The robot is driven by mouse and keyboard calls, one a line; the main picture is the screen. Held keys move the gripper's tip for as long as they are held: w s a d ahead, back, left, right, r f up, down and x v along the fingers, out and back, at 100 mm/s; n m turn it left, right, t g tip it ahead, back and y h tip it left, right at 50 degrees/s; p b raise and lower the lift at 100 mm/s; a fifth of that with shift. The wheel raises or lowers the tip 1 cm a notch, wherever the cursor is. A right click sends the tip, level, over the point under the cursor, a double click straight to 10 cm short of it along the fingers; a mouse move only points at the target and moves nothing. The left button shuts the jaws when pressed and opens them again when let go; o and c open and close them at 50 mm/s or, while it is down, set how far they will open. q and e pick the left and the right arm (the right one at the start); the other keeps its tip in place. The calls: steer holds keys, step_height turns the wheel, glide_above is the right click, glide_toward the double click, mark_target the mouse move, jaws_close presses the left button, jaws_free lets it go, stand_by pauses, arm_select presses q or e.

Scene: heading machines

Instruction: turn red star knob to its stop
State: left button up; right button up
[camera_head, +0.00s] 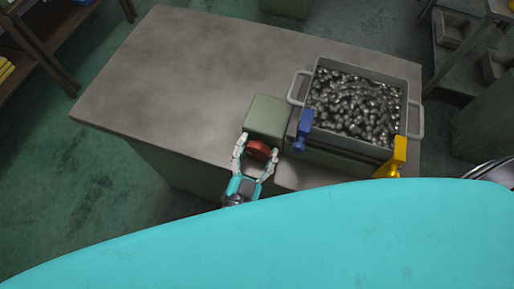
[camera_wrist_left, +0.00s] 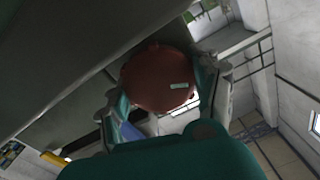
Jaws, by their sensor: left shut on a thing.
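The red star knob (camera_head: 258,151) sits on the front of a small grey-green box at the table's front edge. My left gripper (camera_head: 257,157) has its two fingers on either side of the knob and is shut on it. In the left wrist view the red knob (camera_wrist_left: 160,80) shows close up, with a small pale label on its face, between the fingers (camera_wrist_left: 165,90). The gripper body hides the area below the knob. My right gripper is not in view.
The grey-green box (camera_head: 268,116) stands on the grey table (camera_head: 190,75). A grey bin (camera_head: 370,66) full of metal parts stands to its right. A blue part (camera_head: 303,130) and a yellow part (camera_head: 393,158) are at the bin's front. The table's left side is clear.

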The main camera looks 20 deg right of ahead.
arm_select(q)
steer(key=m+b, duration=0.2)
steer(key=m, duration=0.1)
steer(key=shift+f, duration=0.1)
steer(key=shift+s+m+b, duration=0.1)
steer(key=shift+m+b, duration=0.55)
steer(key=shift+m, duration=1.15)
steer(key=shift+d, duration=0.1)
steer(key=o, duration=1.1)
steer(key=shift+o, duration=0.2)
